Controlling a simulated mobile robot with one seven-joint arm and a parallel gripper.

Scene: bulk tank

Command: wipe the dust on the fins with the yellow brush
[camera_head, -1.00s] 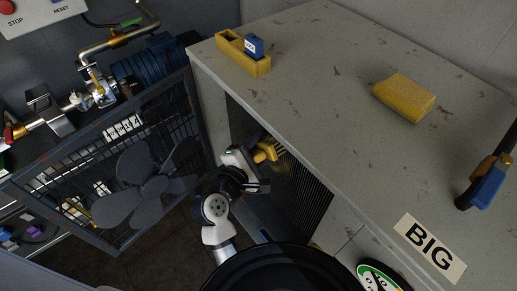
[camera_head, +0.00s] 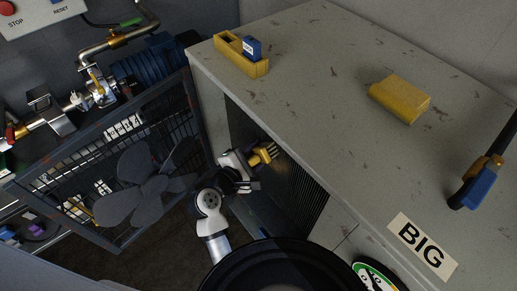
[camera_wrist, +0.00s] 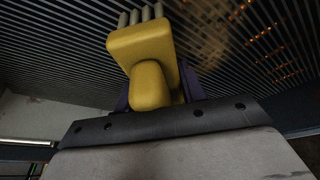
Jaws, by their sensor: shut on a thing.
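My gripper (camera_head: 245,159) is shut on the yellow brush (camera_head: 262,155) at the opening in the cabinet's front. In the wrist view, the yellow brush (camera_wrist: 145,60) points away from me, and its grey bristle tufts reach up to the fins (camera_wrist: 75,45). I cannot tell whether the bristles touch them. The fins (camera_head: 309,203) also show as dark, close-set slats in the head view. Brown-orange dust (camera_wrist: 262,35) marks the fins at the upper right of the wrist view, right of the brush. The gripper's fingertips are mostly hidden behind the brush.
The cabinet top (camera_head: 330,90) carries a yellow holder (camera_head: 243,57) with a blue block, a yellow block (camera_head: 400,95) and a blue-and-brown clamp-like tool (camera_head: 480,184). A hinged grille panel (camera_head: 200,130) with a grey fan (camera_head: 150,187) stands open left of my arm.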

